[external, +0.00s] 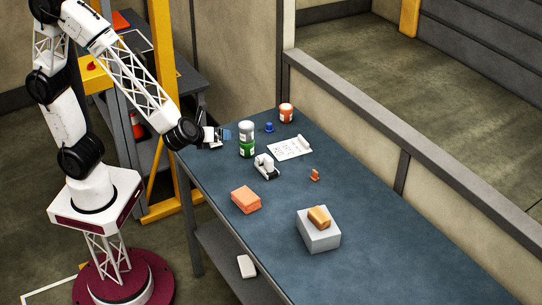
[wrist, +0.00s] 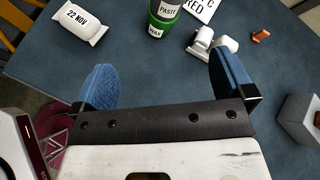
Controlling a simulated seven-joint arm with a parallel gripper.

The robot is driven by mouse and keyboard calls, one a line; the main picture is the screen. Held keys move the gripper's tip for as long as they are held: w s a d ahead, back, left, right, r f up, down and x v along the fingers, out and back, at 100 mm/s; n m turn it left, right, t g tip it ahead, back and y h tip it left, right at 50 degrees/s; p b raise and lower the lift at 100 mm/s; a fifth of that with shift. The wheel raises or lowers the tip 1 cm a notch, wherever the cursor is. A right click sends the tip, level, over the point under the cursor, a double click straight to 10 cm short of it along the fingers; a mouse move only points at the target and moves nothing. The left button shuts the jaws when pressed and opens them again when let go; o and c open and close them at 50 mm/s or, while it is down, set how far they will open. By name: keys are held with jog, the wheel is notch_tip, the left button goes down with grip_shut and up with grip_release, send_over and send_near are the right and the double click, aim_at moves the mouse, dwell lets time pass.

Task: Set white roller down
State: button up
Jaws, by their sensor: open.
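The white roller (external: 266,166), a small white piece with rounded parts and a dark spot, rests on the blue-grey table (external: 370,245) in front of the cans. In the wrist view the white roller (wrist: 203,42) lies beyond the fingers, close in the picture to the right fingertip. My gripper (external: 227,134) is over the table's far left corner, left of the cans and apart from the roller. The wrist view shows its two blue fingers (wrist: 165,82) spread wide with nothing between them.
Stacked white and green cans (external: 246,141), an orange can (external: 286,113), a blue piece (external: 269,127) and a paper sheet (external: 290,149) stand around. An orange block (external: 245,199) and a grey box (external: 318,235) are nearer. A white "22 NOV" packet (wrist: 80,22) lies upper left.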

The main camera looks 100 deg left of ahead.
jog(key=s+d+r+n+g+h, duration=0.1)
jog(key=s+d+r+n+h, duration=0.2)
jog(key=s+n, duration=0.3)
jog(key=s+d+r+n+g+h, duration=0.1)
jog(key=s+d+r+n+h, duration=0.3)
jog(key=s, duration=0.6)
jog(key=s+d+r+n+h, duration=0.3)
jog(key=s+n, duration=0.5)
jog(key=s, duration=0.1)
jog(key=shift+d+r+g+h, duration=0.35)
jog(key=shift+r+g+h, duration=0.05)
